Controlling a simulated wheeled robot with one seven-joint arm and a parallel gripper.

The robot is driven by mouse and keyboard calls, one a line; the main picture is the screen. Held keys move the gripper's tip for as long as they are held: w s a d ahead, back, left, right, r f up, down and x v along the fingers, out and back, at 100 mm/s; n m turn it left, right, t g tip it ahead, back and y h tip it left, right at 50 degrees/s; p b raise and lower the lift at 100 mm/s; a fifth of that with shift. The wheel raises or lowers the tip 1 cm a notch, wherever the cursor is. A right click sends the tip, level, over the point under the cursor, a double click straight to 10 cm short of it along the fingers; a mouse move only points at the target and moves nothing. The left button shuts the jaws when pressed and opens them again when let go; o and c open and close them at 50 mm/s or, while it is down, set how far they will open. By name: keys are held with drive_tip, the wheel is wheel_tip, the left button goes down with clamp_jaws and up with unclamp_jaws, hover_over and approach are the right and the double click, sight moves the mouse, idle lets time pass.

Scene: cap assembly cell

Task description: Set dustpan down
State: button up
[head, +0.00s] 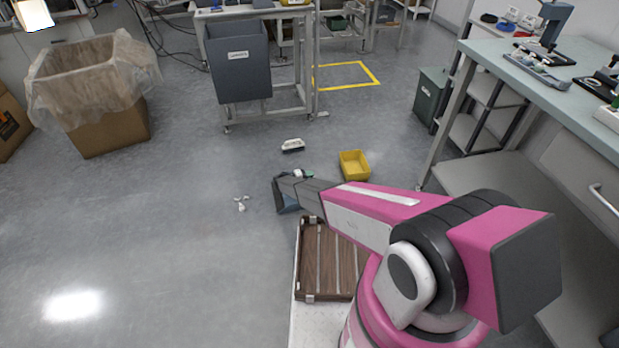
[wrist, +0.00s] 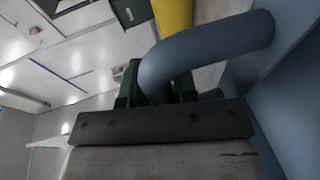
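The blue-grey dustpan (wrist: 210,50) fills much of the wrist view, with its curved handle crossing between the green fingers of my gripper (wrist: 158,84). My gripper appears shut on this handle, though the contact itself is partly hidden. In the head view the dustpan (head: 288,200) shows as a small blue-grey patch by the end of my arm, low over the floor. The arm hides most of it. I cannot tell whether it touches the floor.
White scraps (head: 241,203) lie on the floor left of the dustpan. A white and black brush-like object (head: 293,146) and a yellow bin (head: 354,165) are beyond it. A lined carton (head: 105,125) stands at left, a workbench (head: 515,68) at right. Floor at lower left is clear.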

drive_tip(key=shift+o, duration=1.2)
drive_tip(key=v, duration=1.2)
drive_tip(key=s+d+r+m+g+y, duration=0.2)
drive_tip(key=s+d+r+g+y, duration=0.3)
drive_tip(key=d+r, duration=0.7)
drive_tip(key=s+d+r+m+g+y, duration=0.1)
drive_tip(key=s+d+r+g, duration=0.2)
drive_tip(key=s+d+r, duration=0.65)
drive_tip(key=s+d+r+y, duration=0.2)
drive_tip(key=s+d+r, duration=0.2)
drive_tip(key=r, duration=0.3)
drive_tip(key=s+d+r+m+y, duration=0.1)
drive_tip(key=s+d+r+y, duration=0.2)
drive_tip(key=r, duration=0.4)
drive_tip(key=s+d+r+m+y, duration=0.1)
drive_tip(key=s+d+r+y, duration=0.2)
drive_tip(key=s+d+r, duration=0.2)
wheel_tip(320, 180, up, 2)
drive_tip(key=shift+s+d+r+t, duration=0.2)
drive_tip(key=shift+s+t, duration=0.2)
drive_tip(key=shift+s, duration=0.6)
